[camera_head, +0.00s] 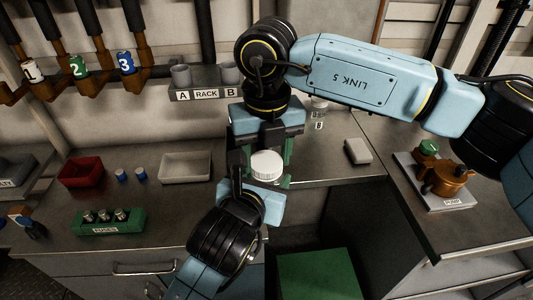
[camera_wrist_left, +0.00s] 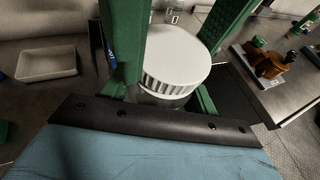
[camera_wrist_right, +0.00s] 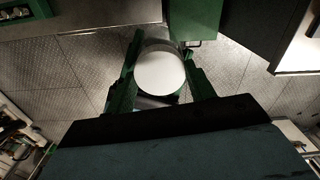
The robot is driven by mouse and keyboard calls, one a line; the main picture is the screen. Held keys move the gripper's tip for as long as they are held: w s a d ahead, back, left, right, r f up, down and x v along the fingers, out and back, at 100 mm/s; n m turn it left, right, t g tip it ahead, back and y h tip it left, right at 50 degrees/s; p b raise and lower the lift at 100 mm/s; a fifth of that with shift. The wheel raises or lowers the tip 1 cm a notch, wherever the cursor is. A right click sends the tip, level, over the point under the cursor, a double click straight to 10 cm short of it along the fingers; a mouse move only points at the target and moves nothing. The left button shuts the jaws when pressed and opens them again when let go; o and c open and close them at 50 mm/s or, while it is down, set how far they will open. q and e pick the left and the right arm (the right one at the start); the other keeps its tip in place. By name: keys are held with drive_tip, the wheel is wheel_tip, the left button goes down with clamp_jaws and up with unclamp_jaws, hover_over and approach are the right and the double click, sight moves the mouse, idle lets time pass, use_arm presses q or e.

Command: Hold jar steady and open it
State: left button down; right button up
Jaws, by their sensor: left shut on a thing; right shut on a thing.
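The jar shows in the left wrist view as a clear body (camera_wrist_left: 160,97) under a white ribbed lid (camera_wrist_left: 176,60). In the head view the white lid (camera_head: 267,167) is at the centre, near the bench's front edge, and my grippers mostly hide the body. My left gripper (camera_head: 258,187) comes from below and is shut on the jar body under the lid. My right gripper (camera_head: 268,158) points down from above, its green fingers shut on either side of the lid. The right wrist view shows the round lid top (camera_wrist_right: 160,73) between these fingers. The lid sits on the jar, which looks upright.
A rack (camera_head: 205,93) with two grey cups stands behind. A red bin (camera_head: 82,171), a pale tray (camera_head: 186,167), two blue cylinders and a green fuse block (camera_head: 109,220) lie left. A grey block (camera_head: 357,151) and copper pump (camera_head: 447,180) stand right. A green box (camera_head: 318,275) is below.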

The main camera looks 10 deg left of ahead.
drive_tip(key=shift+d+n, duration=0.1)
drive_tip(key=shift+n, duration=0.6)
drive_tip(key=shift+w, duration=0.1)
drive_tip(key=o, duration=1.1)
drive_tip(key=shift+r, duration=0.1)
